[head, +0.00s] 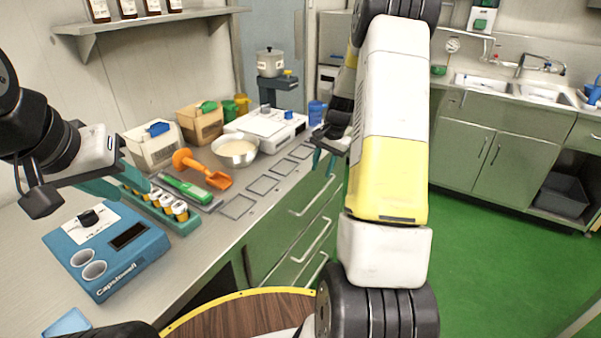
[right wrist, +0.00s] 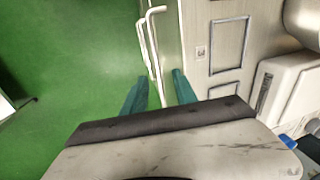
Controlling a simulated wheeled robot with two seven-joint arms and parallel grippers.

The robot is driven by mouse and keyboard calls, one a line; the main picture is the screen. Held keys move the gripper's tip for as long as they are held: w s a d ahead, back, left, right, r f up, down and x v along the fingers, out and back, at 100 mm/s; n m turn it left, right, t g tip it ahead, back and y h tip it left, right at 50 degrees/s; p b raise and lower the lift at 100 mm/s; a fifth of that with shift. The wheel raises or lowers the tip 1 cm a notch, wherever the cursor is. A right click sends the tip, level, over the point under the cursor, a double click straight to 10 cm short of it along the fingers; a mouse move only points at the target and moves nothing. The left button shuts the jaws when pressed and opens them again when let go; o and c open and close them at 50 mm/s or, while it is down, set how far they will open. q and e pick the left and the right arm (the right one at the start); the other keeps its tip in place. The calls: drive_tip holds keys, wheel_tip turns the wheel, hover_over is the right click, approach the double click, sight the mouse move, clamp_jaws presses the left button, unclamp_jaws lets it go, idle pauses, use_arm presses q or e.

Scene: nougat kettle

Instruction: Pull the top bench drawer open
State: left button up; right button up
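The green bench drawer unit (head: 272,235) is under the bench, its drawers looking shut. The top drawer handle (head: 311,201) is a pale bar on the front; it also shows in the right wrist view (right wrist: 152,45). My right gripper (head: 324,163) is above and beside that handle, partly hidden by my arm. In the right wrist view my right gripper (right wrist: 160,80) is open, its teal fingers on either side of the handle's near end. Whether they touch it I cannot tell. My left gripper (head: 135,192) is over the bench's left part, open and holding nothing visible.
Lower handles (head: 313,240) sit below the top one. Green floor (head: 480,240) is clear at right.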

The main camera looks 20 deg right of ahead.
approach(319, 194)
drive_tip(key=shift+m+g, duration=0.3)
drive_tip(key=shift+m, duration=0.1)
drive_tip(key=f, duration=0.2)
drive_tip(key=w+f, duration=0.1)
drive_tip(key=f, duration=0.2)
drive_tip(key=a+f, duration=0.1)
drive_tip(key=f, duration=0.1)
drive_tip(key=shift+w+f, duration=0.35)
drive_tip(key=shift+f, duration=0.05)
clamp_jaws()
idle(0.6)
